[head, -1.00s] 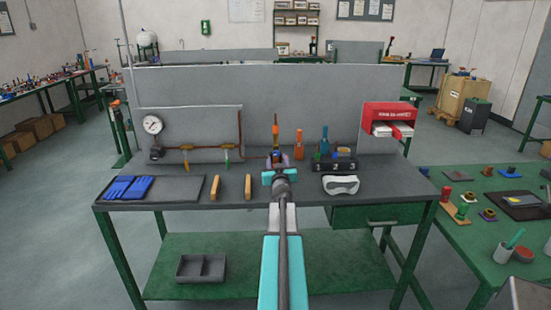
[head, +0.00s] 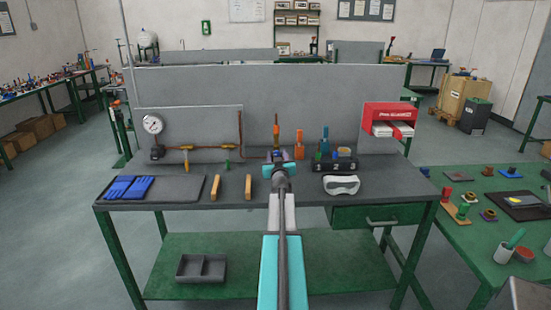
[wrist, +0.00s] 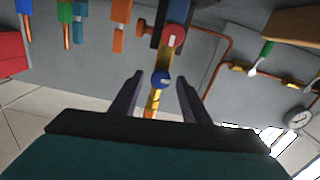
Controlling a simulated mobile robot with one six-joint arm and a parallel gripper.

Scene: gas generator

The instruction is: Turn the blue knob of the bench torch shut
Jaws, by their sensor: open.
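The bench torch shows in the wrist view with a blue knob (wrist: 160,80) on its yellow brass body (wrist: 153,102). A red knob (wrist: 173,36) sits farther along the same torch. My gripper (wrist: 159,76) is open, with one dark finger on each side of the blue knob and visible gaps to both. I cannot tell whether the fingertips are level with the knob in depth. In the head view my gripper (head: 278,157) is over the bench in front of the torch (head: 276,132), and hides most of it.
Orange and blue tools (head: 325,138) stand right of the torch, behind a numbered black block (head: 336,166). White goggles (head: 341,184) lie front right. A gauge (head: 152,124) and copper piping are on the left panel. Two wooden bars (head: 216,187) and blue gloves (head: 130,188) lie left.

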